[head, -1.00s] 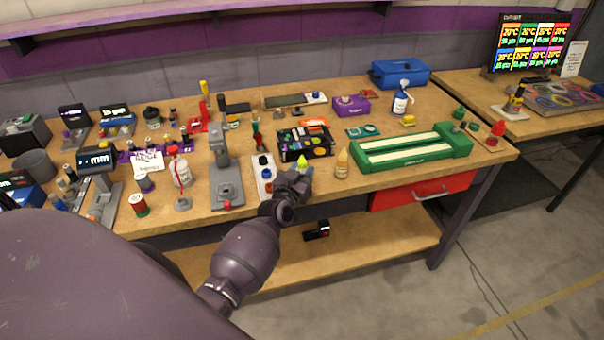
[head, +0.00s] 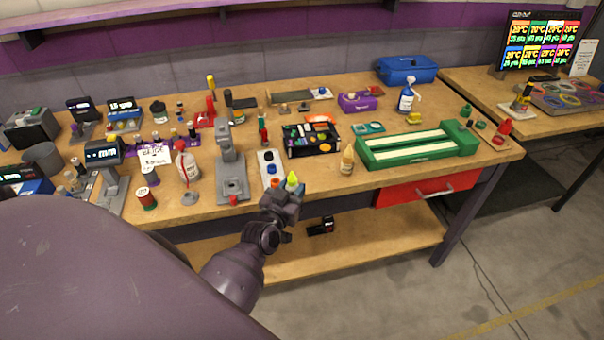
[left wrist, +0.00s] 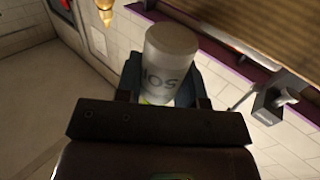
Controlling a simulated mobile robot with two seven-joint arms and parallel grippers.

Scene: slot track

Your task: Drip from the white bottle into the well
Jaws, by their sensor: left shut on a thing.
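My left gripper (head: 287,198) is shut on a pale bottle with a yellow-green tip (head: 292,179), at the table's front edge in the head view. In the left wrist view the whitish bottle (left wrist: 170,62) with dark print sits between the fingers (left wrist: 165,85). In the head view the gripper hides most of its body. A white strip (head: 264,158) with dark and coloured round spots lies just behind and left of the bottle; I cannot tell which spot is the well. Another white bottle with a red top (head: 187,165) stands farther left. My right gripper is out of view.
A grey stand (head: 231,175) is left of the strip. A black tray (head: 311,148) of coloured pieces lies behind, with an amber bottle (head: 347,161) and a green track (head: 410,150) to the right. Clear tabletop (head: 320,180) lies in front of the tray.

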